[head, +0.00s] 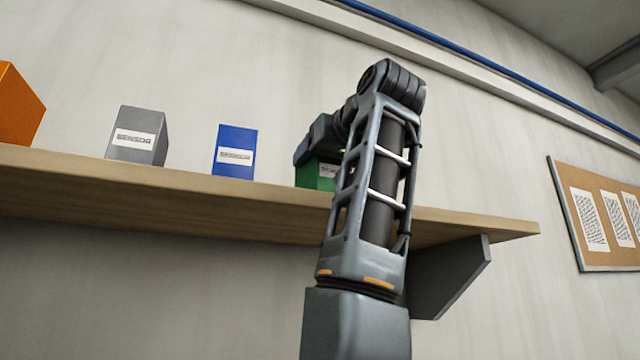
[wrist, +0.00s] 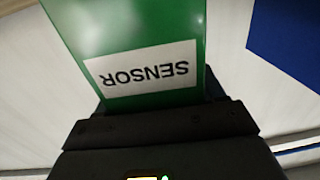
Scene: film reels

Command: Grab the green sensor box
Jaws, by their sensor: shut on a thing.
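The green sensor box (head: 312,175) is on the wooden shelf in the head view, partly hidden behind my arm and gripper. In the wrist view the green box (wrist: 125,30) fills the upper middle, its white SENSOR label upside down. My gripper (wrist: 160,118) is shut on the green box; its dark body spans the bottom of the wrist view. I cannot tell whether the box touches the shelf.
A blue sensor box (head: 235,142) stands just left of the green one on the shelf (head: 230,204). A grey sensor box (head: 142,125) and an orange box (head: 18,108) stand farther left. The shelf right of my arm is clear. A corkboard (head: 565,200) hangs at the right.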

